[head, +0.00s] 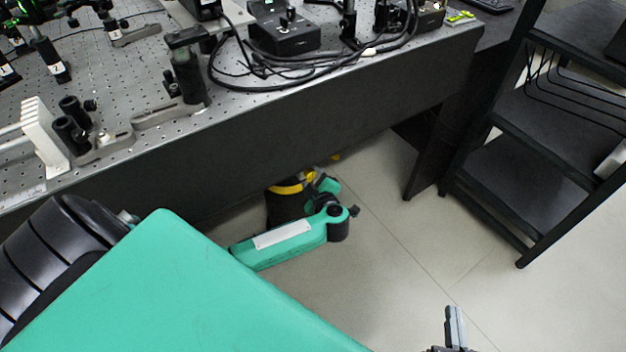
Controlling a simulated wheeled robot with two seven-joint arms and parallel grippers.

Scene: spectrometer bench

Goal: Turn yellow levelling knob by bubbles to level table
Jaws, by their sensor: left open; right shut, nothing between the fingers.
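The table is a perforated grey optical table (120,75) with a dark side panel, filling the upper left of the head view. Below its edge a black upright cylinder (283,207) carries a yellow band (291,187). A second small yellow piece (336,157) shows just under the panel's edge. I cannot tell which yellow part is the levelling knob. No bubble level can be made out. My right gripper (455,328) is at the bottom right edge, shut and empty, over the floor and well away from the yellow parts.
Optical mounts, a black box (284,32) and looped cables (250,83) crowd the tabletop. A black shelf rack (520,165) stands at right. The floor between is clear.

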